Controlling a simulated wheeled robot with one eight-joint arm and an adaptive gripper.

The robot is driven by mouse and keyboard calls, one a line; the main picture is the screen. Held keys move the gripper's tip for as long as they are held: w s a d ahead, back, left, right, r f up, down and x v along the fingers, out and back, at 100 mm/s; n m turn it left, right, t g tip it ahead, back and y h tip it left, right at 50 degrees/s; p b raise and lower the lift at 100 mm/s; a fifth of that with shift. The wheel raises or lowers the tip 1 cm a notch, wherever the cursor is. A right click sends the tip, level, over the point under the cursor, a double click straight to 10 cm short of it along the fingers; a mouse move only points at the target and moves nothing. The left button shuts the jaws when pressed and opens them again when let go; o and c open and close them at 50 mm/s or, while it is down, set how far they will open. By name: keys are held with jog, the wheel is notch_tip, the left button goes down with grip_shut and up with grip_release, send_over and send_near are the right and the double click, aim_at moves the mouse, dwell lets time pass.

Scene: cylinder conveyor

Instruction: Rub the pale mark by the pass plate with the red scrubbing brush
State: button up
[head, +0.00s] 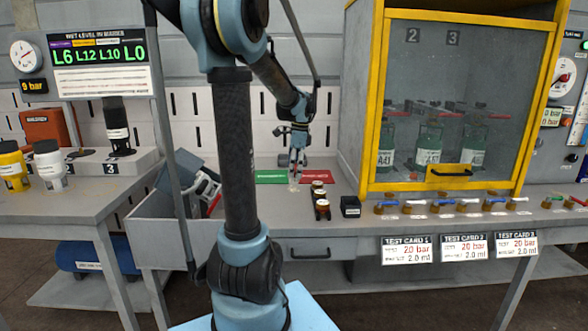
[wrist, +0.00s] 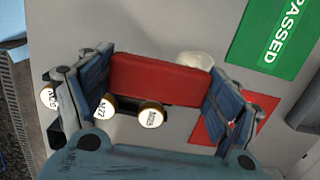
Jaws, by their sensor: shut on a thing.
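My gripper (wrist: 160,86) is shut on the red scrubbing brush (wrist: 160,72), with a finger at each end of its red block. The brush's underside is hidden from the wrist view. The pale mark (wrist: 194,59) shows on the grey bench just past the brush's far edge, partly covered by it. The green pass plate (wrist: 270,38) lies to the right of the mark, reading PASSED. In the head view my gripper (head: 297,160) is low over the bench near the green plate (head: 270,177). I cannot tell whether the brush touches the bench.
A red plate (head: 314,177) lies right of the green one. A rack of capped vials (head: 320,196) stands close to my gripper, with a black block (head: 350,206) beside it. A yellow-framed cabinet (head: 460,100) rises at right. Fittings (head: 440,206) line the front edge.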

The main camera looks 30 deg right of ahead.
jog(key=shift+s+d, duration=0.15)
jog(key=shift+d, duration=0.2)
jog(key=shift+f, duration=0.15)
